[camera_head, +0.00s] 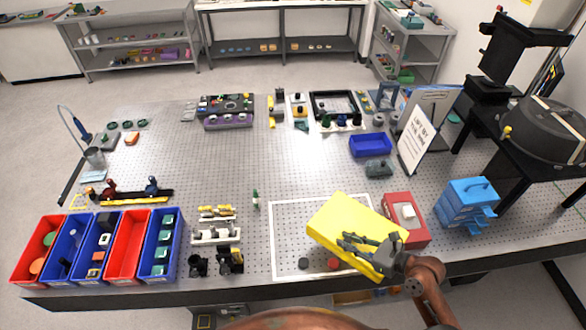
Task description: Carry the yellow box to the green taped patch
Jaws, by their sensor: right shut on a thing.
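The yellow box (350,213) is a large flat block, tilted, in the front right-centre of the head view. My right gripper (352,243) is shut on it, with its dark fingers lying across the near side. The box covers part of a white-outlined rectangle (283,232) on the perforated table. I cannot tell whether the box touches the table or is held above it. I cannot make out a green taped patch. My left gripper is not in view.
A red box (408,233) stands close right of the yellow box, with blue drawers (464,205) beyond. Red and blue bins (127,245) fill the front left. A leaning sign (417,143) stands behind. The table's middle (230,160) is mostly clear.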

